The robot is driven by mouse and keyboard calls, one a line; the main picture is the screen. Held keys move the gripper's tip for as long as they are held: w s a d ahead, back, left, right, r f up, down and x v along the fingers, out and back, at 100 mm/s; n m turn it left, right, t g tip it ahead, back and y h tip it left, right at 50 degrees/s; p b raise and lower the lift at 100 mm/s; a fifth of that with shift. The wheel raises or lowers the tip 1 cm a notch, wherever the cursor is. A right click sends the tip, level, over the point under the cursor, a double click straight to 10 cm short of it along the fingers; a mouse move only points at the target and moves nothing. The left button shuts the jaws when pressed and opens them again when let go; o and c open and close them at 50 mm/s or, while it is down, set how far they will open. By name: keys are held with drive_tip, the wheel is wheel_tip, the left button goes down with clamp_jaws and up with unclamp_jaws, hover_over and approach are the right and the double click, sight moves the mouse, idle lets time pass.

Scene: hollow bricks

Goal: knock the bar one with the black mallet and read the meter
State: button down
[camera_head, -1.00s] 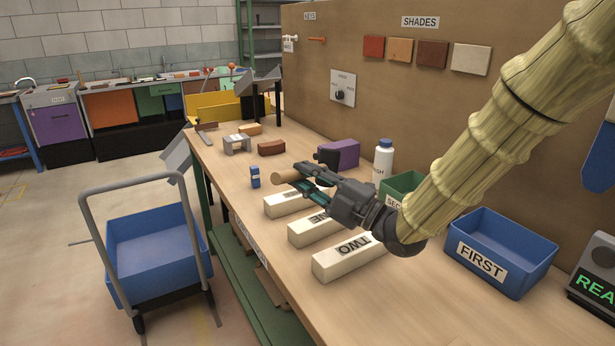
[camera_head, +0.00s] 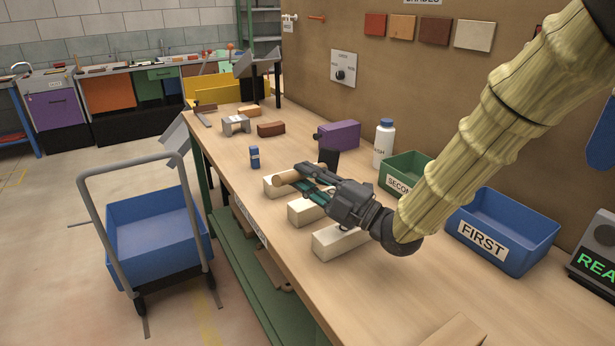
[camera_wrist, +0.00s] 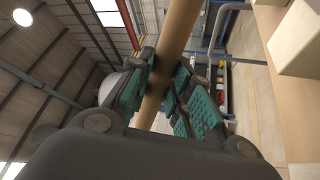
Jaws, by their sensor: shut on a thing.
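My gripper (camera_head: 312,189) is shut on the light wooden handle of the black mallet (camera_head: 286,175), above the bars. The handle also runs between the finger pads (camera_wrist: 160,78) in the wrist view. A dark piece that looks like the mallet head (camera_head: 328,158) shows just behind the fingers. Three pale bars lie in a row: a far bar (camera_head: 272,190), a middle bar, one (camera_head: 301,213), and a near bar, two (camera_head: 328,246). My gripper hides their labels now. I cannot tell whether the mallet touches a bar. The meter (camera_head: 598,258) at the right edge shows green letters, "REA", cut off.
Behind the bars stand a purple box (camera_head: 340,135), a white bottle (camera_head: 384,145), a green bin (camera_head: 405,172) and a blue bin marked FIRST (camera_head: 500,232). A small blue can (camera_head: 255,157) stands to the left.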

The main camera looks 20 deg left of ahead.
drive_tip(key=shift+r+b, duration=0.1)
drive_tip(key=shift+b, duration=0.4)
idle(0.8)
drive_tip(key=shift+r, duration=0.1)
drive_tip(key=shift+r+p, duration=0.6)
drive_tip(key=shift+r, duration=1.35)
